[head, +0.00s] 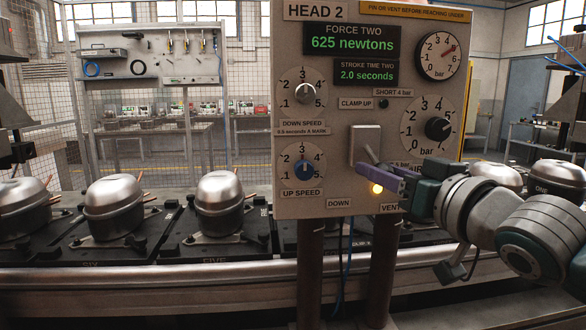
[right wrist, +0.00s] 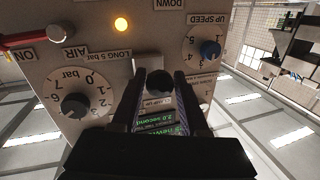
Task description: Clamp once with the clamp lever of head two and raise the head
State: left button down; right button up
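The HEAD 2 panel (head: 345,205) fills the middle of the head view. Its clamp lever shows as a pale plate (head: 362,143) above the DOWN label, with its stem reaching toward my right gripper (head: 385,178). In the right wrist view the lever's round black knob (right wrist: 159,84) lies between the fingertips of my right gripper (right wrist: 160,88). The fingers stand apart on either side of the knob; I cannot tell if they touch it. The lamp (head: 384,103) beside CLAMP UP is dark. An amber lamp (head: 376,188) below the lever is lit. My left gripper is out of view.
The panel also carries a blue UP SPEED knob (head: 304,170), a black AIR dial (head: 438,128) and a pressure gauge (head: 439,55). A red-handled valve (right wrist: 28,39) shows in the wrist view. Compressors (head: 114,204) stand on black pallets behind the panel.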

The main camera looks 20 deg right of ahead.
grip_shut()
dwell(1.0)
